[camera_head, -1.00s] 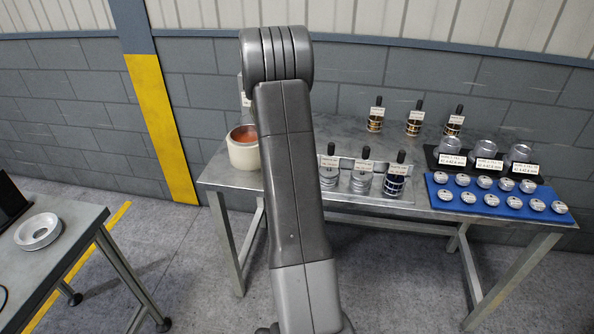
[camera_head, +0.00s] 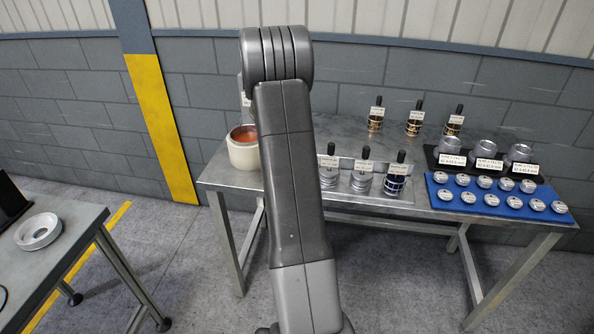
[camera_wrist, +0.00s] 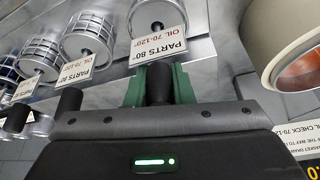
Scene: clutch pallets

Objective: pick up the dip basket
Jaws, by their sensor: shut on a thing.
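My gripper (camera_wrist: 157,88) is in the wrist view, its green fingers shut on the dark upright handle of a dip basket (camera_wrist: 150,14). The basket is a ribbed grey metal cylinder, cut off by the top edge of the view. A white tag reading "PARTS 80°, OIL 70-120°" hangs in front of it. I cannot tell whether the basket rests on the surface or is raised. In the head view my arm hides the gripper and the held basket.
More tagged baskets stand in a row beside it, the nearest (camera_wrist: 88,36) close by. A cream pot (camera_head: 243,150) with a copper-coloured inside is at the table's left. Black-handled pieces (camera_head: 414,122) stand behind. A blue tray (camera_head: 445,205) of round parts is at right.

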